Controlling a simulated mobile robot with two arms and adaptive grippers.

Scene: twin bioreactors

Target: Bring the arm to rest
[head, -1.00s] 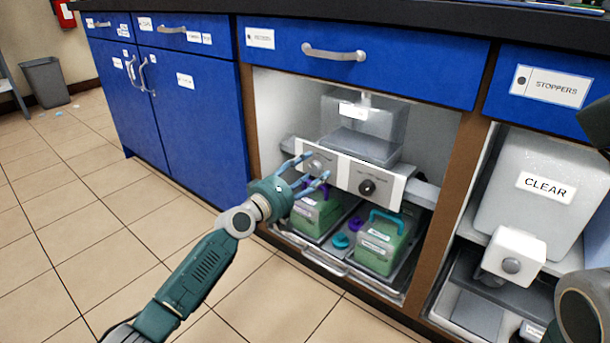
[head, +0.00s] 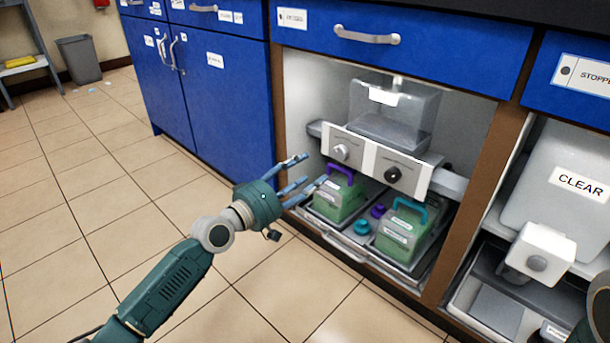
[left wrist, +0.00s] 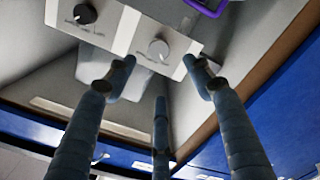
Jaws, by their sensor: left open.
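My left gripper (head: 300,174) is open and empty in the head view, in front of the left edge of the open cabinet bay. Its fingers point right, toward the white control panel (head: 367,163) with a light knob and a black knob. In the left wrist view the spread fingers (left wrist: 160,80) show with nothing between them, and the panel (left wrist: 122,32) lies beyond them. A green container with a purple handle (head: 339,196) and one with a teal handle (head: 402,229) stand on trays below the panel. My right gripper is not visible; only part of my arm shows at the lower right edge.
Blue cabinet doors (head: 221,100) are left of the bay, a blue drawer (head: 455,50) above it. Tiled floor (head: 90,215) is open at left. A grey bin (head: 80,60) stands far left.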

